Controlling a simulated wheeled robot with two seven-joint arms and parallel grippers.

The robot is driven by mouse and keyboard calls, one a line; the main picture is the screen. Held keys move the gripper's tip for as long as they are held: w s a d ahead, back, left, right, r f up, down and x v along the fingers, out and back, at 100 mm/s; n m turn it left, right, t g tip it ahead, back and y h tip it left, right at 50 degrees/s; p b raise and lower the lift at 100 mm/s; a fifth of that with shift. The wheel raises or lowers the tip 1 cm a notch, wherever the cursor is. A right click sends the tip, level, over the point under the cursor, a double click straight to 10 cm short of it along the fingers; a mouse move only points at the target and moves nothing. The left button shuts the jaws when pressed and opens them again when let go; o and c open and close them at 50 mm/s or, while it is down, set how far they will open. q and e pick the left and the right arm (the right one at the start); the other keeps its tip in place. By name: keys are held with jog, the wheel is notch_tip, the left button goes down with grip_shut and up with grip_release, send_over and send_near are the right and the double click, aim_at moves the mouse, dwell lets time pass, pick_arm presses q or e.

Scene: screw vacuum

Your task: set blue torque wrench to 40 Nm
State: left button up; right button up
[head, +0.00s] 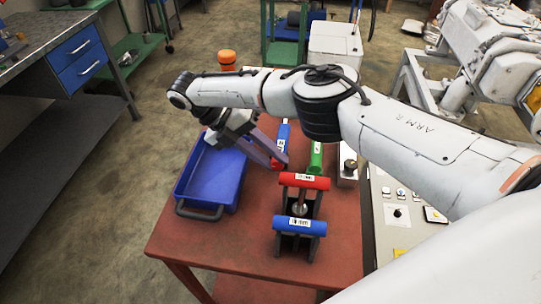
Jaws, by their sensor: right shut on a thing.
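The blue torque wrench (284,130) lies on the red table, a slim blue bar with a white label, partly hidden behind my right gripper's fingers. A small red part (280,163) shows at the fingertips, at the near end of the blue bar. My right gripper (276,158) reaches down from the upper left and is shut at this near end. The fingers hide the exact contact. The scale is too small to read. My left gripper is not in view.
A blue tray (212,177) stands left of the gripper, apparently empty. A green handle (316,157) lies to the right. A red handle (304,181) and a blue handle (300,226) sit on dark stands in front. A control panel (396,212) is at right.

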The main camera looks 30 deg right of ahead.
jog(key=o, duration=1.1)
jog(key=shift+s, duration=0.1)
jog(key=shift+c, duration=0.2)
